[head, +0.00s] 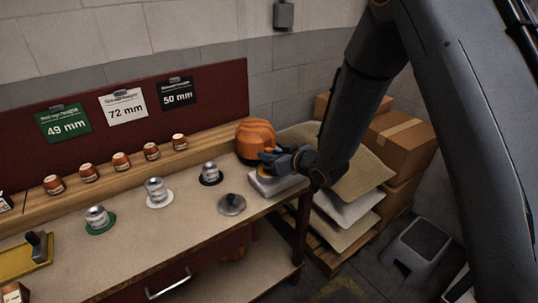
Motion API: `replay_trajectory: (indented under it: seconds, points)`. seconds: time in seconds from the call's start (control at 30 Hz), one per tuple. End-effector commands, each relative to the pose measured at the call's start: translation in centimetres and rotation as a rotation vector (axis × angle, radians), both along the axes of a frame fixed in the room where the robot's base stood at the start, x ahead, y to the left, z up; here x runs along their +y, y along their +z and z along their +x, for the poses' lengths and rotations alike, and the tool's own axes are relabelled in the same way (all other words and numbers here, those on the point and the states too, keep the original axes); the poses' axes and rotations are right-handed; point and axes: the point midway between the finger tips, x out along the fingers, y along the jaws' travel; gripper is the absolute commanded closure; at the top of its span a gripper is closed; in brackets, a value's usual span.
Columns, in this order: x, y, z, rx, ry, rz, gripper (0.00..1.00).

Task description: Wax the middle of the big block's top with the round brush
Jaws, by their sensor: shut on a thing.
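A pale grey, flat pad or tin (277,184) lies right below. I cannot tell whether the held thing touches it or the block.
A grey disc with a knob (231,205) lies nearby on the bench (180,237). Several metal cylinders stand on coloured discs, and small copper-coloured pots line the ledge (105,181). Stacked sacks (352,203), cartons (399,144) and a step stool (418,245) are at the right.

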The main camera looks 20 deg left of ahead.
Motion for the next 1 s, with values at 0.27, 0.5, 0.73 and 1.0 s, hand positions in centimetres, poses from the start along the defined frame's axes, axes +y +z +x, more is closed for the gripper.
replay_trajectory:
  seconds: [0.27,0.5,0.73,1.0]
  points:
    - [0.01,-0.33,0.0,0.0,0.0,0.0,1.0]
    - [0.01,-0.59,0.0,0.0,0.0,0.0,1.0]
    - [0.01,-0.6,-0.01,0.0,0.0,0.0,1.0]
    - [0.01,-0.68,-0.01,0.0,0.0,0.0,1.0]
